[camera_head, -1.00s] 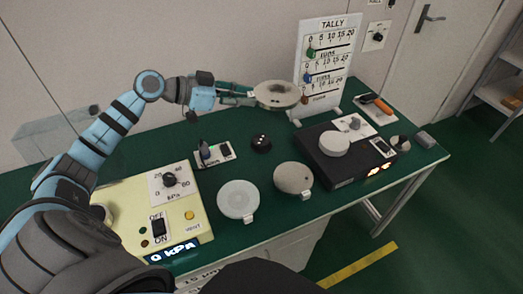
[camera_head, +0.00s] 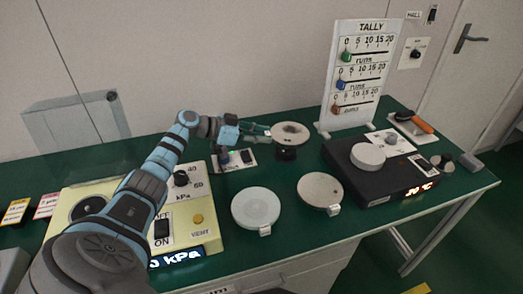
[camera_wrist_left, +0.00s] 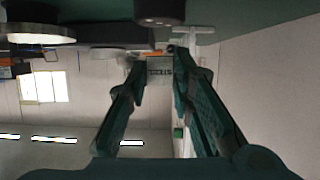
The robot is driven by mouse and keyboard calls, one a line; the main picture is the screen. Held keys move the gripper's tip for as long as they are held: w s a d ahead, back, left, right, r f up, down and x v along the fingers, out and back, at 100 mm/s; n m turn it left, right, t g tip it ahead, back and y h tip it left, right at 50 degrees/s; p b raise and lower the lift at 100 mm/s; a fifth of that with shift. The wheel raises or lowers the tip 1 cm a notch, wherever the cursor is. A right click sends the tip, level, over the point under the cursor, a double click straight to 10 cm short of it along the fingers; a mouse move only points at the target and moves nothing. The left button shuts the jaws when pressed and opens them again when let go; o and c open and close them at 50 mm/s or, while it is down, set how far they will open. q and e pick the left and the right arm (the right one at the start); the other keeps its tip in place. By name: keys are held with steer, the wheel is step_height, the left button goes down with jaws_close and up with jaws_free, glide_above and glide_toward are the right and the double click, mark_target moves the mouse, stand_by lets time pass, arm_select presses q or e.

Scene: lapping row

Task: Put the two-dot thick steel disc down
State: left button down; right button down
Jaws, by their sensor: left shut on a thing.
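My left gripper (camera_head: 268,134) is shut at the near-left edge of a grey-beige disc (camera_head: 291,131) with a darker patch on top; I take it as the two-dot thick steel disc, though its dots cannot be made out. The disc is level and overlaps a small black puck (camera_head: 287,154) in the head view. Whether they touch cannot be told. In the left wrist view the fingertips (camera_wrist_left: 160,62) close around a small lettered tag (camera_wrist_left: 160,72). My right gripper is not in view.
A white disc (camera_head: 256,208) and a beige disc (camera_head: 320,189) lie on the green table (camera_head: 300,237). A black box (camera_head: 371,182) bearing a pale disc (camera_head: 367,156) stands at right. The yellow control box (camera_head: 208,236) is at left, the tally board (camera_head: 350,100) behind.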

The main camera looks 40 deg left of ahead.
arm_select(q)
step_height(320, 180, down, 4)
steer(key=shift+f+b, duration=0.15)
steer(key=shift+b, duration=0.35)
steer(key=shift+f, duration=0.1)
steer(key=c, duration=1.4)
jaws_free()
steer(key=shift+d, duration=0.1)
steer(key=shift+s+a+r, duration=0.25)
steer(key=p+v, duration=0.1)
steer(key=v, duration=0.5)
steer(key=shift+s+a+r, duration=0.15)
steer(key=shift+s+r, duration=0.05)
steer(key=shift+s, duration=0.1)
